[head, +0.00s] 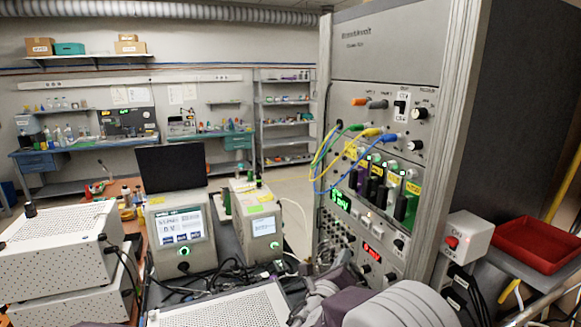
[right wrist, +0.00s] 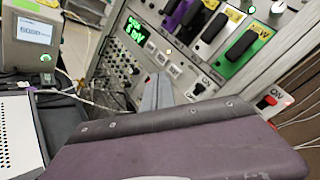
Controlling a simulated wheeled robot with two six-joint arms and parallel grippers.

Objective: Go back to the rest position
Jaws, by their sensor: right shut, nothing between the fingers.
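My right gripper (head: 322,285) is low in the middle of the head view, in front of the lower part of the tall grey rack (head: 400,60). Its purple and grey arm comes in from the bottom right. In the right wrist view, the dark gripper body fills the bottom, and the closed fingers (right wrist: 157,92) point towards the rack's panel. Nothing is held between them. My left gripper is not in view.
Coloured cables (head: 345,160) hang in front of the rack. Two screen instruments (head: 180,235) and white perforated boxes (head: 55,240) stand on the left. A red tray (head: 537,243) and a button box (head: 463,235) are at right. Open floor shows behind.

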